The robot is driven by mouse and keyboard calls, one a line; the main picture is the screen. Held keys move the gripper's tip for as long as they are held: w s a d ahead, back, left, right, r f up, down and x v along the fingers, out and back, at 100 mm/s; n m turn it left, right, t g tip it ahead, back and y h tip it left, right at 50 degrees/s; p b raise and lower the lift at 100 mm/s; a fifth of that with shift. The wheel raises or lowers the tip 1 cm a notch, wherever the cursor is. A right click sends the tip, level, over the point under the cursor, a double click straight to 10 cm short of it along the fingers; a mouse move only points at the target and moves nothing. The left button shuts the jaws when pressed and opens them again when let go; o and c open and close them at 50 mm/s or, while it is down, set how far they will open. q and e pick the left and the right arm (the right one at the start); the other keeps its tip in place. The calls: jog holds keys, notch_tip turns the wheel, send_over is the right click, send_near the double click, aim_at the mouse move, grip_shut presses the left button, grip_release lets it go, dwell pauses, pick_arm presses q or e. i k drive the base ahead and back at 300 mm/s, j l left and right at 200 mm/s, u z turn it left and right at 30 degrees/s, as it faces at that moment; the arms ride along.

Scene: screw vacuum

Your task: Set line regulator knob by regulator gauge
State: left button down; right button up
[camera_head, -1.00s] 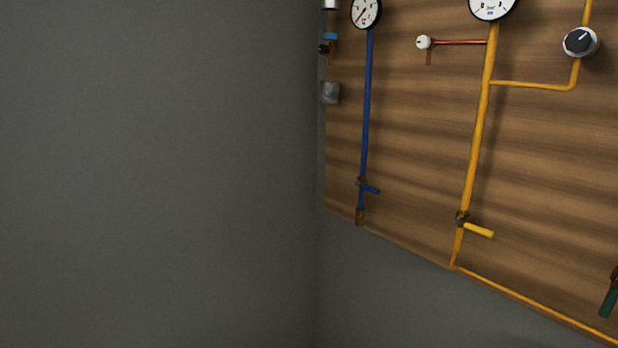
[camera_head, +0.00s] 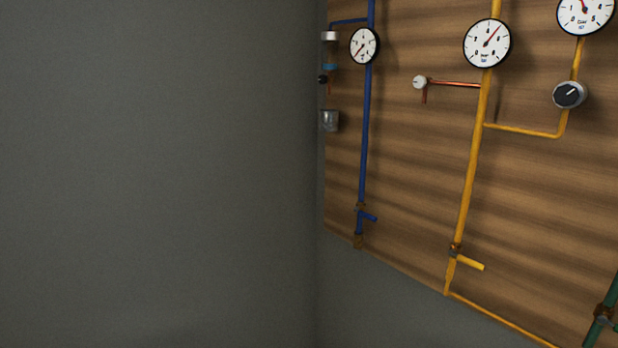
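A black regulator knob (camera_head: 569,95) with a white pointer mark and a silver rim sits on a yellow pipe at the right of the head view. Its mark points to the upper right. Right above it, on the same pipe, is a round white gauge (camera_head: 585,12) with a red needle, cut off by the top edge. Another white gauge (camera_head: 487,43) sits on the main yellow pipe to the left, its red needle pointing to the upper right. I cannot tell from labels which is the line regulator. Neither of my grippers is in view.
A wooden panel (camera_head: 400,190) carries the pipes. It also holds a blue pipe (camera_head: 366,140) with a small gauge (camera_head: 364,45), a white knob (camera_head: 420,82) on a red pipe, a yellow valve handle (camera_head: 470,263) and a green pipe (camera_head: 600,318). A bare grey wall (camera_head: 150,170) fills the left.

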aim_at(566, 95)
jog(key=l+z, duration=0.15)
jog(key=l, duration=0.3)
jog(key=l+z, duration=0.15)
jog(key=l, duration=0.25)
jog(key=i+l+z, duration=0.15)
jog(key=l, duration=0.3)
jog(key=l+z, duration=0.15)
jog(key=l, duration=0.3)
jog(key=i+l+z, duration=0.15)
jog(key=l, duration=0.25)
jog(key=i+l+z, duration=0.15)
jog(key=l, duration=0.25)
